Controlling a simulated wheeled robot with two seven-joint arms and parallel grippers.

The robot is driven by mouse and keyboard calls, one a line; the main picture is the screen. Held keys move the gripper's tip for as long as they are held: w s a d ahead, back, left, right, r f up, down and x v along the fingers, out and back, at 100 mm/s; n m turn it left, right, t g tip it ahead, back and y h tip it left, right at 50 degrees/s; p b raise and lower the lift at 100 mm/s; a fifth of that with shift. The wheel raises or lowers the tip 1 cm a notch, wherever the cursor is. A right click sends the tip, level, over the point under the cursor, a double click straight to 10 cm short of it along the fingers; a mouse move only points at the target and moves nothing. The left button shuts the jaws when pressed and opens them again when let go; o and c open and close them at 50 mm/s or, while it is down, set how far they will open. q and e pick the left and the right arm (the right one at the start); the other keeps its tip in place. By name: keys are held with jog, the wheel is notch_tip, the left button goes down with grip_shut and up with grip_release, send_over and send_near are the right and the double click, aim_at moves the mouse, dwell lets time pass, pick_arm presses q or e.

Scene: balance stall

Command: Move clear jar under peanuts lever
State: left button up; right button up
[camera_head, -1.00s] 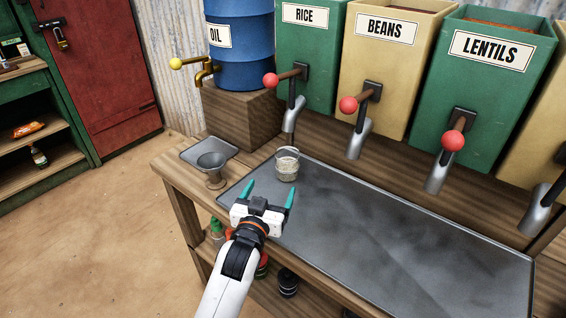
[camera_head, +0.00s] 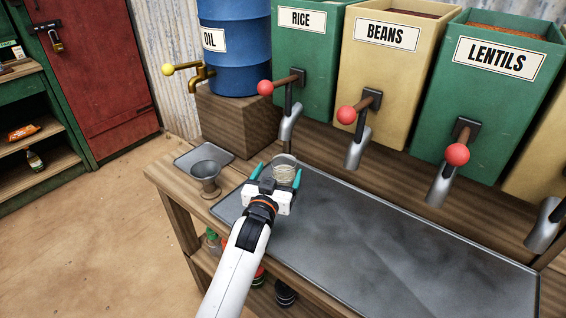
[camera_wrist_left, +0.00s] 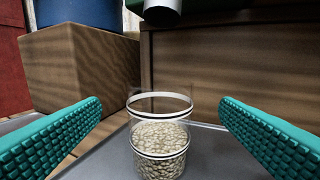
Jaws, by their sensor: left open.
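The clear jar (camera_head: 284,168) stands upright on the grey metal tray (camera_head: 370,240), below and slightly left of the rice spout. It holds pale grains, and in the left wrist view the jar (camera_wrist_left: 160,135) is centred between the fingers. My left gripper (camera_head: 276,175) is open, its teal fingers on either side of the jar. In the left wrist view a gap shows between each finger and the jar, with the gripper (camera_wrist_left: 160,125) not closed on it. No peanuts label or lever is readable in view. My right gripper is not in view.
Bins labelled rice (camera_head: 303,50), beans (camera_head: 385,70) and lentils (camera_head: 490,90) have red-knobbed levers and spouts over the tray. A blue oil drum (camera_head: 236,60) stands on a wooden block (camera_head: 240,120). A metal funnel cup (camera_head: 206,177) is left of the tray. The tray's right is clear.

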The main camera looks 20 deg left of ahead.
aim_at(285, 160)
pick_arm(q)
jog(key=w, duration=0.6)
jog(key=shift+w+a, duration=0.15)
jog(key=shift+w, duration=0.05)
jog(key=c, duration=1.2)
jog(key=shift+c, duration=0.2)
